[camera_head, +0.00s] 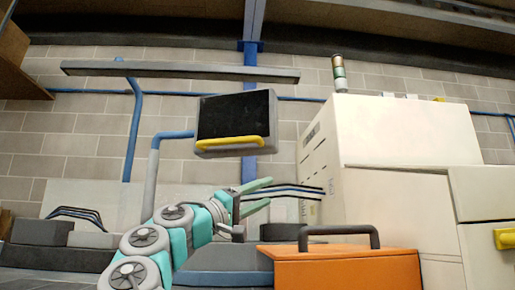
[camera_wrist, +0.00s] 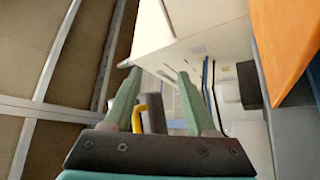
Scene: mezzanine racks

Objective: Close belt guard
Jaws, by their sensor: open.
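My gripper (camera_head: 266,194) is open and empty, with its two green fingers pointing right in the head view, below a dark panel (camera_head: 236,115) with a yellow bar handle (camera_head: 229,144). An orange box or cover (camera_head: 345,272) with a dark arched handle (camera_head: 340,229) stands at the lower right, apart from the fingers. I cannot tell which of these parts is the belt guard.
A large cream machine (camera_head: 405,135) with a signal lamp (camera_head: 338,74) fills the right, with a yellow handle (camera_head: 507,239) at its edge. A blue post (camera_head: 250,60) and a long grey bar (camera_head: 180,70) are behind the panel. Dark low blocks (camera_head: 60,258) lie at left.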

